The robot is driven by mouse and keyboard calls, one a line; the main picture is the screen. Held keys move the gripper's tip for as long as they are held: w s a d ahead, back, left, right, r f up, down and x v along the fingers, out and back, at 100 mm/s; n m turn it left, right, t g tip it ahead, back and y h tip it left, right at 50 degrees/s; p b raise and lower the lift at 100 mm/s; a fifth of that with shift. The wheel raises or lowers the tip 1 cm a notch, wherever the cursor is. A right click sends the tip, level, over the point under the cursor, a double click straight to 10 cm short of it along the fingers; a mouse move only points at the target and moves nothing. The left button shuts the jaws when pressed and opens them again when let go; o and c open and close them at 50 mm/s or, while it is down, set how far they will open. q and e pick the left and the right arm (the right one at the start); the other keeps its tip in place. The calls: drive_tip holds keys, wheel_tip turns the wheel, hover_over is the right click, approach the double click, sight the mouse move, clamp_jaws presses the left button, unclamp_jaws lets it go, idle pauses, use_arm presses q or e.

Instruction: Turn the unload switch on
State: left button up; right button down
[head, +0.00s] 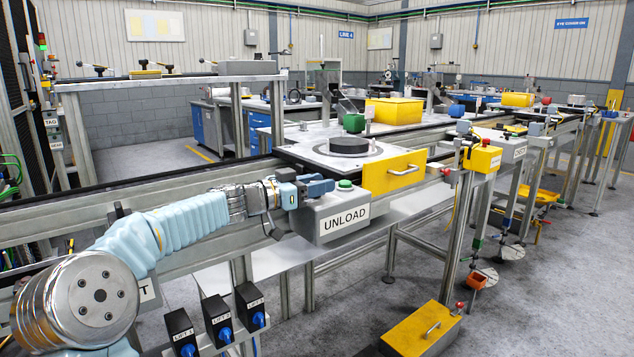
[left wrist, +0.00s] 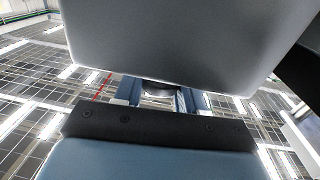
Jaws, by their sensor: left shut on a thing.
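The grey unload box (head: 344,206) carries a white UNLOAD label and a green button (head: 345,184) on top. My left gripper (head: 318,188) reaches in from the left, with its blue fingers at the box's upper left side. In the left wrist view the grey unload box (left wrist: 190,40) fills the top. Below its edge, the fingers of my left gripper (left wrist: 160,97) close on a dark rounded part (left wrist: 160,88), which seems to be the unload switch. Most of this switch is hidden, so its setting cannot be told. My right gripper is not in view.
Several black lift boxes with blue knobs (head: 225,335) stand below my left arm. A pallet with a yellow front plate (head: 392,172) and a dark disc (head: 348,148) sits on the conveyor behind the unload box. A yellow step (head: 420,330) lies on the floor at right.

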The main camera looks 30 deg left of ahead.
use_arm(q)
drive_tip(key=shift+m+g+h, duration=0.8)
drive_tip(key=shift+m+h, duration=0.2)
drive_tip(key=shift+h, duration=0.3)
drive_tip(key=o, duration=1)
drive_tip(key=v, duration=0.7)
drive_tip(key=shift+s+a+b, duration=0.15)
drive_tip(key=shift+a+b, duration=0.1)
drive_tip(key=shift+b, duration=0.1)
drive_tip(key=shift+f, duration=0.1)
